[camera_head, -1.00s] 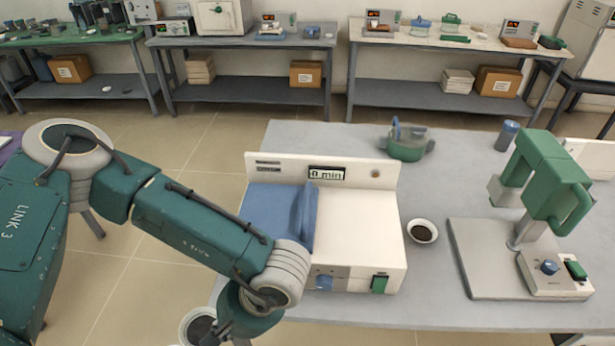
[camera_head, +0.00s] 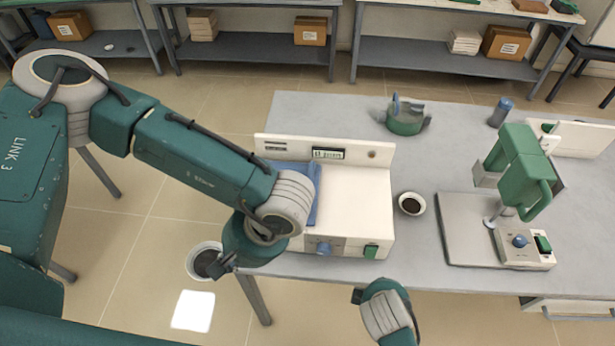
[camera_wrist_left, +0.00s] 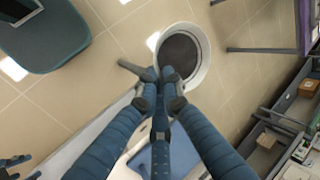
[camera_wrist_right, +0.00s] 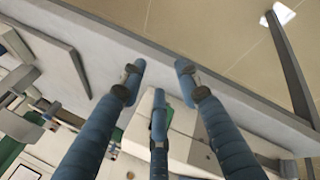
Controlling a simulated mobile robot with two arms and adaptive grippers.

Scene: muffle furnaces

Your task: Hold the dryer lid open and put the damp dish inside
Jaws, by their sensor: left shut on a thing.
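The dryer (camera_head: 352,205) is a cream box on the table with a display and a blue knob (camera_head: 324,248). Its blue lid (camera_head: 314,188) lies on the left part of its top, mostly hidden behind my left arm; I cannot tell whether it is shut. A white-rimmed dish with dark contents (camera_head: 205,262) is off the table's left front edge. My left gripper (camera_wrist_left: 170,75) is shut on its rim, holding it above the floor. My right gripper (camera_wrist_right: 160,70) has its fingers apart and is empty, in front of the dryer and table edge.
A smaller dish of dark grains (camera_head: 412,203) stands right of the dryer. A green press-like device (camera_head: 520,170) on a grey base stands farther right. A green vessel (camera_head: 405,118) and a grey cylinder (camera_head: 500,113) are behind. Bare table (camera_head: 320,107) shows behind the dryer.

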